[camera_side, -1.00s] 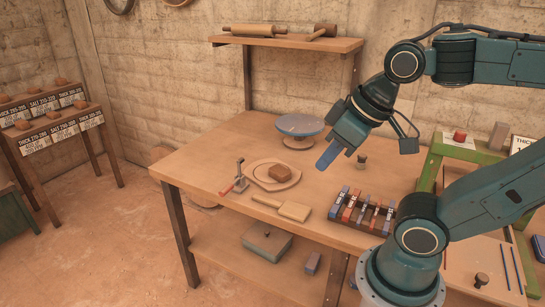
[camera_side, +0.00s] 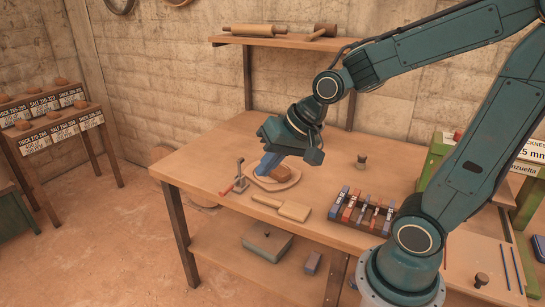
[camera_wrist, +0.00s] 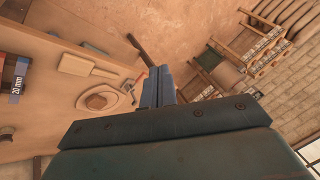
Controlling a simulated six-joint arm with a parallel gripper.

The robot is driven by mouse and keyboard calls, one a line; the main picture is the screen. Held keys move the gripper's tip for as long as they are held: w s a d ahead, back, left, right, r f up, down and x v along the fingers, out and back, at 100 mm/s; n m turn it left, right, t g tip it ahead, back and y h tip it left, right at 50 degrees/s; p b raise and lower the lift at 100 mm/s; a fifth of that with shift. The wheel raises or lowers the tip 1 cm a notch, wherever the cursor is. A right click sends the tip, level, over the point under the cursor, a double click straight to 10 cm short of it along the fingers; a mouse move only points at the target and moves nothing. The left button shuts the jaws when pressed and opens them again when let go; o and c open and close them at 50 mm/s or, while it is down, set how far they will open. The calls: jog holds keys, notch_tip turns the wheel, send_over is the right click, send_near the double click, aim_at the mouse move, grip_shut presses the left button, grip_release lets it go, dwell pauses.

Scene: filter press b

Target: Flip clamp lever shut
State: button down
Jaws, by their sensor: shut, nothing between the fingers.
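The clamp (camera_side: 240,182) stands near the table's left front edge in the side view. Its dark lever (camera_side: 239,165) points up, and a red part sticks out low at its left. My gripper (camera_side: 262,173) is shut and empty, its blue fingers pointing down just right of the lever, over the left part of the round board. I cannot tell whether they touch the lever. In the wrist view the fingers (camera_wrist: 160,88) are together, and a dark rod, apparently the lever (camera_wrist: 139,48), shows just beyond their tips.
A brown block (camera_side: 282,173) lies on the round board (camera_side: 290,184), close right of my fingers. A wooden paddle (camera_side: 281,207) lies in front. A rack of coloured gauge blocks (camera_side: 362,210) and a small knob (camera_side: 361,161) stand to the right. The table's left edge is near.

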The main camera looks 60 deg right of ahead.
jog(key=w+d+f+m+t+y, duration=0.2)
jog(key=w+d+f+m+t, duration=0.15)
jog(key=w+f+m, duration=0.9)
jog(key=d+f+m+t+h, duration=0.1)
jog(key=d+f+m, duration=0.3)
jog(key=m, duration=0.4)
jog(key=d+f+m+t+h, duration=0.1)
jog(key=d+f+m+h, duration=0.1)
jog(key=d+f+m, duration=0.2)
jog(key=d+m, duration=0.3)
jog(key=m, duration=0.2)
jog(key=shift+f+h, duration=0.35)
jog(key=shift+h, duration=0.05)
jog(key=shift+w, duration=0.1)
jog(key=shift+x, duration=4.95)
